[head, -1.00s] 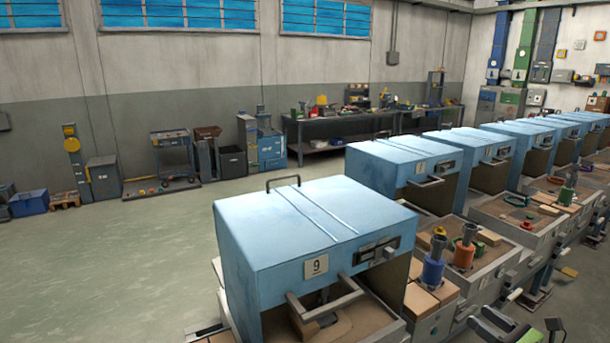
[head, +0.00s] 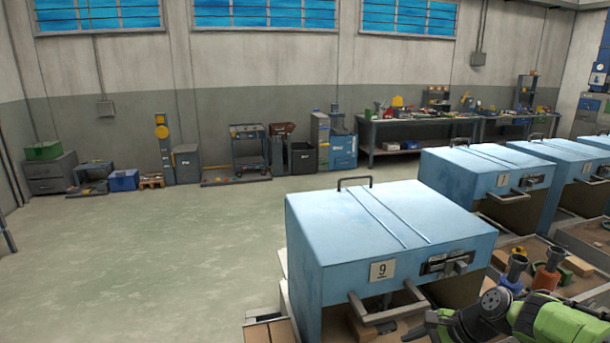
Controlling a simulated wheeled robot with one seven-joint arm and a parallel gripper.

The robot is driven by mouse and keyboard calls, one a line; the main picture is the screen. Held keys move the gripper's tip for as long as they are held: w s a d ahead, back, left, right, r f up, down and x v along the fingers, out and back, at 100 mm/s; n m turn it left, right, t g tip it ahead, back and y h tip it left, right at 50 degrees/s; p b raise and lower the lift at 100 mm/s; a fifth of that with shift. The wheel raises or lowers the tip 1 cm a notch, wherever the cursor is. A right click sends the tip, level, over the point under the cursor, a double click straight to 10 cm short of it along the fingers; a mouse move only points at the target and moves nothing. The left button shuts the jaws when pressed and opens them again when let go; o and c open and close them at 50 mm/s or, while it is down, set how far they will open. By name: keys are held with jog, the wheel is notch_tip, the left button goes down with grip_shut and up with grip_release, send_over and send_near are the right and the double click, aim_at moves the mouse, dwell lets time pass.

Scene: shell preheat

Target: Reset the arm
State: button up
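My gripper (head: 424,328) is low in the head view, at the end of my green and dark grey arm that comes in from the bottom right. It is small, dark and partly cut off, so its fingers cannot be made out. In the picture it lies just right of the front handle (head: 388,310) of the blue machine numbered 9 (head: 385,225). Whether it touches the machine cannot be told. Nothing is clearly seen held in it.
More blue machines (head: 490,175) stand in a row to the right. Blue and orange cylindrical parts (head: 548,275) sit beside machine 9, partly behind my arm. A workbench (head: 420,128) and carts line the back wall. The floor (head: 150,260) at left is wide and clear.

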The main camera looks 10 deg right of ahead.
jog(key=s+a+r+n+g+h, duration=0.1)
jog(key=s+a+r+n+h, duration=0.3)
jog(key=a, duration=0.3)
jog(key=s+a+r+n+g+h, duration=0.1)
jog(key=s+a+r+n+h, duration=0.1)
jog(key=s+a+r+n, duration=0.3)
jog(key=s+a+r+n+t, duration=0.1)
jog(key=s+a+n, duration=0.1)
jog(key=s+n, duration=0.2)
jog(key=s+a+r+n+t, duration=0.2)
jog(key=s+n, duration=0.2)
jog(key=s, duration=0.4)
jog(key=shift+a+n, duration=0.3)
jog(key=shift+a, duration=0.1)
dwell(1.2)
